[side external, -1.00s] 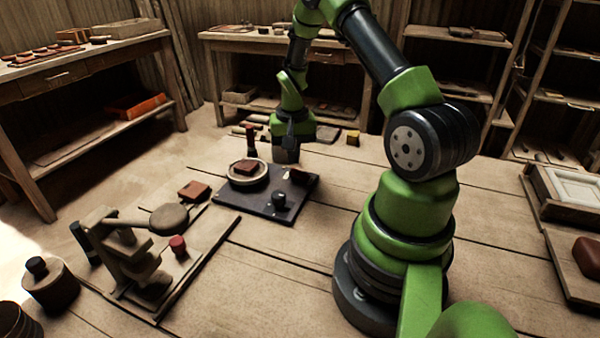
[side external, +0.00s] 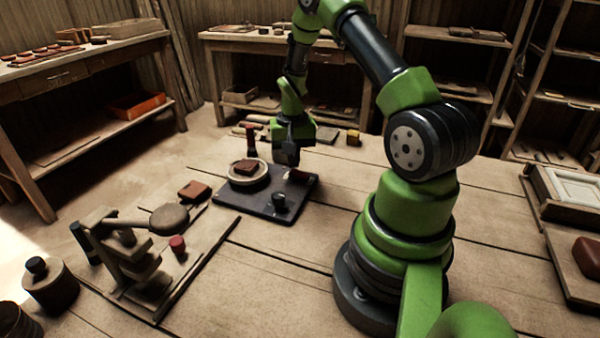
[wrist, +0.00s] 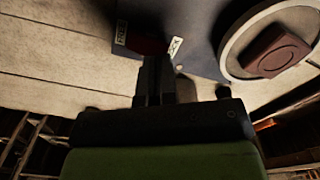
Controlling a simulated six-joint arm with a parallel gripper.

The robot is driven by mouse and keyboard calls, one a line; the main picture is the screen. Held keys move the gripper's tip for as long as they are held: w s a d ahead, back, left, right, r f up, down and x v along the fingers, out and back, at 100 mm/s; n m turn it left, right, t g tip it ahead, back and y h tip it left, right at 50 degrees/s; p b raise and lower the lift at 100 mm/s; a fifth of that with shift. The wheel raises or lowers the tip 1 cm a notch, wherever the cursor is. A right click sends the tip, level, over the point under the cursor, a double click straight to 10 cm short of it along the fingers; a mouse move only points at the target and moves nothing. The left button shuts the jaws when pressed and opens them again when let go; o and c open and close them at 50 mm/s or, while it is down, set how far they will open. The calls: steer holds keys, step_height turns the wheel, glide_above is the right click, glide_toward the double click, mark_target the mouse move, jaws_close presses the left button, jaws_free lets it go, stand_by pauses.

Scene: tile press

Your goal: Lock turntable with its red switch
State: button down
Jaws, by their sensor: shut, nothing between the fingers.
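The turntable (side external: 262,181) is a pale round disc on a dark base plate (side external: 246,207), with a red-brown tile (side external: 246,167) on it. The disc (wrist: 228,62) and tile (wrist: 275,52) also show in the wrist view. The red switch (wrist: 146,43) is a dark red shape in shadow at my fingertips, between two small white labels; its exact position is hard to tell. My gripper (side external: 286,162) is shut and empty, pointing down above the plate's far right part. In the wrist view its fingers (wrist: 153,62) overlap the switch's near edge; I cannot tell whether they touch it.
A dark red upright piece (side external: 251,141) stands behind the plate. A lever press (side external: 126,257) with a red knob (side external: 177,244) stands at left, near a loose tile (side external: 194,190). The table right of the plate is clear.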

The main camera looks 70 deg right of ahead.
steer(key=shift+f, duration=0.9)
steer(key=shift+r, duration=3.55)
